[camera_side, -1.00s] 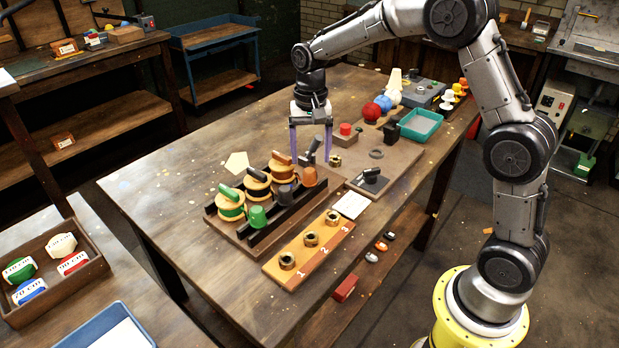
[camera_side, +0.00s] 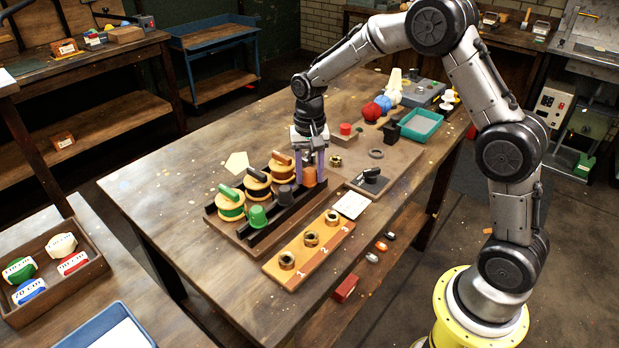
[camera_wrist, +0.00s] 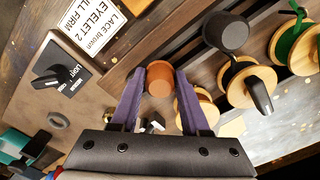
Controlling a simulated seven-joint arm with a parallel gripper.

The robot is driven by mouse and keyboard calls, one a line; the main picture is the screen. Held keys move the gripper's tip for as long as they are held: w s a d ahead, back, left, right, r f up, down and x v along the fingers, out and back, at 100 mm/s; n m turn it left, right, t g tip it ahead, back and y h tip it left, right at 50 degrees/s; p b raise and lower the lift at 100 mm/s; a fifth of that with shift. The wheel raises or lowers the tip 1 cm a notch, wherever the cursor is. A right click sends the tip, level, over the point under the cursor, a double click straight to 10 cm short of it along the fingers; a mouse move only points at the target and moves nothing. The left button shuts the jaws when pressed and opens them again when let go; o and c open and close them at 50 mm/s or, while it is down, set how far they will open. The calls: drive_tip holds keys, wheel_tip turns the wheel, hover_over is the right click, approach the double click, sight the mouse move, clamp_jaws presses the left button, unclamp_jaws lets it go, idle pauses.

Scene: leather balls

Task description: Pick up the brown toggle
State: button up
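A brown, cup-shaped piece (camera_side: 309,177) stands at the far end of the black rack, in line with a grey and a green one. In the wrist view the brown piece (camera_wrist: 159,79) shows between my fingertips. A brown bar (camera_side: 281,157) lies on the farthest wooden spool; I cannot tell which of these two is called the toggle. In the wrist view my right finger hides part of that spool (camera_wrist: 203,96). My gripper (camera_side: 308,168) points down with its purple fingers apart, one on either side of the brown cup-shaped piece. Contact with it cannot be made out.
The grey piece (camera_side: 284,195) and the spool with the black bar (camera_side: 257,183) stand close by. A numbered wooden strip with brass nuts (camera_side: 322,250) lies in front. A black lever on a plate (camera_side: 369,181) and a white card (camera_side: 350,205) are to the right.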

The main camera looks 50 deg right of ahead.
clamp_jaws()
drive_tip(key=shift+r, duration=0.15)
